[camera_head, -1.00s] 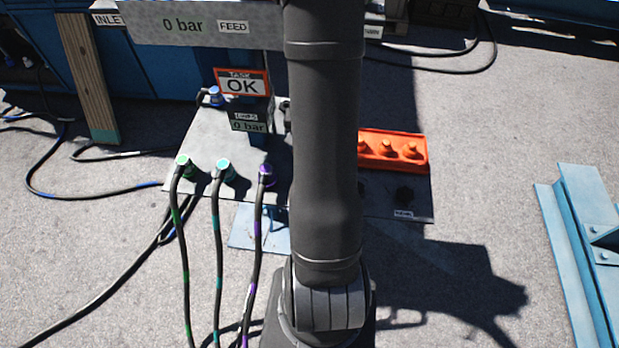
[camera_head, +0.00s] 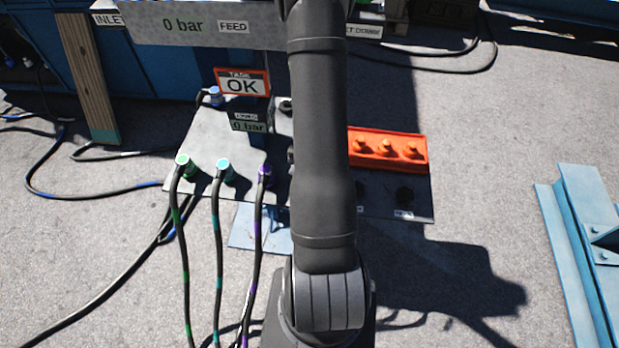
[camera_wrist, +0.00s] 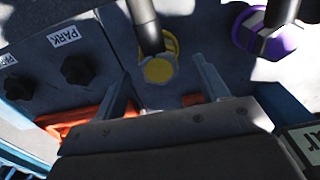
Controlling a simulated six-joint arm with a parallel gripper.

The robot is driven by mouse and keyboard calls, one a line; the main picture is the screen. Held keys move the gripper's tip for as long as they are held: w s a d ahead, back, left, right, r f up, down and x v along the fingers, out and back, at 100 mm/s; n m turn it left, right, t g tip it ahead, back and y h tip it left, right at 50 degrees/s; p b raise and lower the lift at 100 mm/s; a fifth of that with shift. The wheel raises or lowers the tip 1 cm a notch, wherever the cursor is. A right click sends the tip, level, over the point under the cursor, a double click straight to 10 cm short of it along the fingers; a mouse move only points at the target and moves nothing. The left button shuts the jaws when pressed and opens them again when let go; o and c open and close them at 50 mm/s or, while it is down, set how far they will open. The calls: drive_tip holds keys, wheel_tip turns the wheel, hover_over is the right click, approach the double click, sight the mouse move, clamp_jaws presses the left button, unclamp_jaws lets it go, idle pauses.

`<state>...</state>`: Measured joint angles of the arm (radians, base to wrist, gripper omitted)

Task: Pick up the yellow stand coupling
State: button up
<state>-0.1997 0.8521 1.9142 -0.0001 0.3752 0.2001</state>
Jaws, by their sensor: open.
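The yellow stand coupling (camera_wrist: 159,69) shows in the wrist view, on the grey panel with a dark hose rising from it. My gripper (camera_wrist: 160,82) is open, with one finger on each side of the coupling in that picture. I cannot tell whether the fingers touch it or how deep they reach. In the head view my own arm hides the yellow coupling and the gripper.
A purple coupling (camera_wrist: 262,32) with its hose stands close by. Green (camera_head: 183,161) and cyan (camera_head: 224,168) couplings stand further left. Black knobs (camera_wrist: 78,69) near a PARK label and an orange rack (camera_head: 388,149) are on the panel's other side.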

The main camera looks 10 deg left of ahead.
drive_tip(key=shift+d+f, duration=0.1)
drive_tip(key=shift+f, duration=1.65)
drive_tip(key=c, duration=1.2)
drive_tip(key=shift+r, duration=0.1)
